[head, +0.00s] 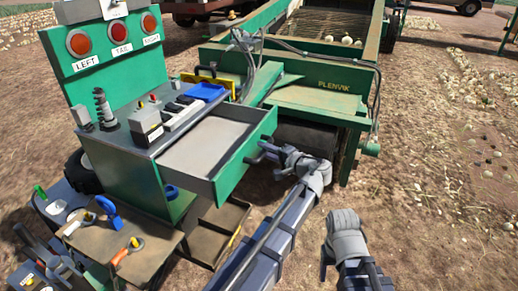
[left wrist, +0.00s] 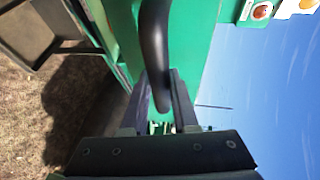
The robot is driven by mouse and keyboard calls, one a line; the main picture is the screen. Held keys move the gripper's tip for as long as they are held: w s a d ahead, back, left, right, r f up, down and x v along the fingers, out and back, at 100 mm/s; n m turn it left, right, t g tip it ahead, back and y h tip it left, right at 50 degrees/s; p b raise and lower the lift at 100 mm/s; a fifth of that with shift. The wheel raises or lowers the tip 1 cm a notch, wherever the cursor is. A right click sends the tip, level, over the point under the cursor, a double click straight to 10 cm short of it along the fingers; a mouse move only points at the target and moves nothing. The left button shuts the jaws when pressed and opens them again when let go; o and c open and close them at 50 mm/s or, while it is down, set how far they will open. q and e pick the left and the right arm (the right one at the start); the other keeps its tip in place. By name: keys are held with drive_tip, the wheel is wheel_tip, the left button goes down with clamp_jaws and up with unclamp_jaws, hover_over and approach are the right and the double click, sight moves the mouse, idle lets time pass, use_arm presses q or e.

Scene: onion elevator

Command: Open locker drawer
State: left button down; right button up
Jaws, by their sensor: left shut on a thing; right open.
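The locker (head: 130,165) is a green cabinet with a grey top. Its drawer (head: 205,148) is pulled out, and its grey inside looks empty. My left gripper (head: 264,152) is at the drawer's front face, shut on the dark drawer handle. The curved black handle (left wrist: 154,45) also shows in the left wrist view, running down between the fingers of my left gripper (left wrist: 160,100). My right gripper (head: 328,258) is low in the head view, apart from the locker; its fingers are mostly hidden by its wrist.
A green machine marked PLENVIK (head: 318,100) stands just behind the drawer. A panel with red and orange lamps (head: 115,38) rises over the locker. A wooden board with tools (head: 125,240) is at lower left. Open soil (head: 430,200) lies to the right.

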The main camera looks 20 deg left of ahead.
use_arm(q)
drive_tip(key=c, duration=0.7)
unclamp_jaws()
use_arm(e)
drive_tip(key=shift+d, duration=0.1)
